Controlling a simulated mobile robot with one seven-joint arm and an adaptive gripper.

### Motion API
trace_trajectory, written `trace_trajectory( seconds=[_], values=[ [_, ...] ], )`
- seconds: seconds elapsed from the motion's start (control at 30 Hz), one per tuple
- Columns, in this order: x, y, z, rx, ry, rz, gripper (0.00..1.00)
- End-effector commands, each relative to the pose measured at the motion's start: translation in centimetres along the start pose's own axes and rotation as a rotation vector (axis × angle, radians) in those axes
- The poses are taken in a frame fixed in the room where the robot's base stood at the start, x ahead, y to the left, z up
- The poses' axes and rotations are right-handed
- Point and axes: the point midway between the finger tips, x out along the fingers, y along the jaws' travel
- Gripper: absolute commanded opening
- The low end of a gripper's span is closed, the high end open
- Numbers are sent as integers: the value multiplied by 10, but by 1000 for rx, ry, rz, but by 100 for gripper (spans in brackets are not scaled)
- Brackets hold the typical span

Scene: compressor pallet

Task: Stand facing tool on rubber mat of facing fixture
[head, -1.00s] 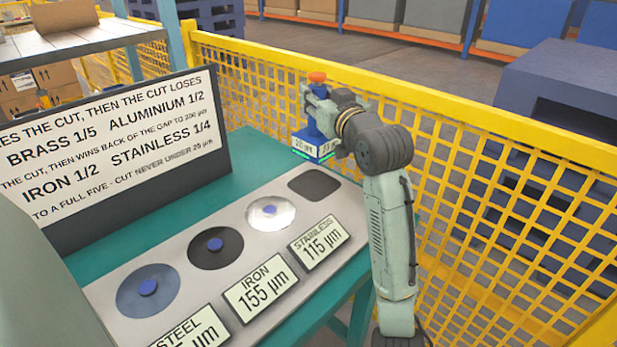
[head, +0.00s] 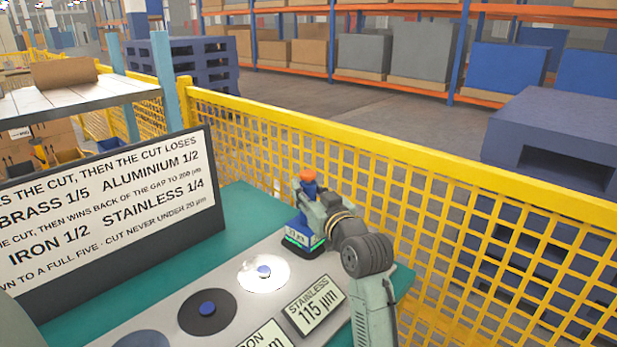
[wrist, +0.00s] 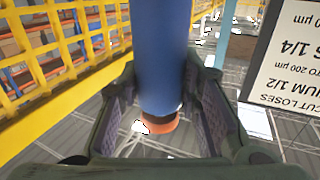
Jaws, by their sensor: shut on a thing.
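The facing tool (head: 301,236) has a blue body, an orange cap and a base with a small lit display and green strip. It is upright at the far right end of the grey facing fixture (head: 238,257). Its base covers most of the dark rubber mat (head: 303,252); I cannot tell whether they touch. My gripper (head: 314,208) is shut on the blue body below the cap. In the wrist view the blue body (wrist: 160,50) runs between my fingers (wrist: 162,108), with the orange cap (wrist: 160,124) beyond. The tool's base is outside that view.
A bright disc (head: 250,274), a dark disc (head: 207,325) and a blue-grey disc (head: 140,343) lie along the fixture. A "STAINLESS 115 µm" plate (head: 316,305) stands in front. A text board (head: 110,215) stands left. A yellow mesh fence (head: 420,190) runs close behind my arm.

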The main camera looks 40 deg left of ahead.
Motion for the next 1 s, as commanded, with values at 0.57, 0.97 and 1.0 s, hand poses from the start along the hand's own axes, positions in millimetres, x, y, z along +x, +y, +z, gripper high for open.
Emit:
trace_trajectory(
  seconds=[0.57,0.97,1.0],
  values=[
    [0,0,10,-1,2,1,37],
    [0,0,9,-1,2,1,51],
    [0,0,9,-1,2,1,51]
  ],
)
